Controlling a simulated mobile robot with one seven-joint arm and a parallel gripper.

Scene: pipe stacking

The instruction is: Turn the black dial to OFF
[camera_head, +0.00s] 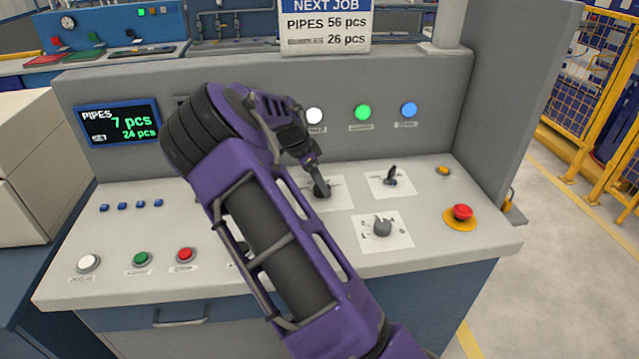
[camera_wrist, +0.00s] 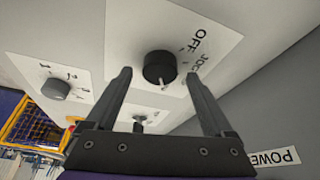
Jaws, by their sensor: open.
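The black dial (camera_wrist: 159,67) sits on a white plate in the wrist view, with OFF and JOG lettered at its upper right. Its white mark points toward the bottom of that picture, away from the word OFF. My gripper (camera_wrist: 159,76) is open, with one finger on either side of the dial in that view. I cannot tell whether the fingers touch it. In the head view, my gripper (camera_head: 316,175) points down at the black dial (camera_head: 322,190), which is partly hidden by the fingers.
A lever switch (camera_head: 391,178) and a grey dial (camera_head: 382,228) stand close by on the right. A red emergency button (camera_head: 462,212) is farther right. White, green and red buttons line the panel's front left. An upright back panel with lamps rises behind my gripper.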

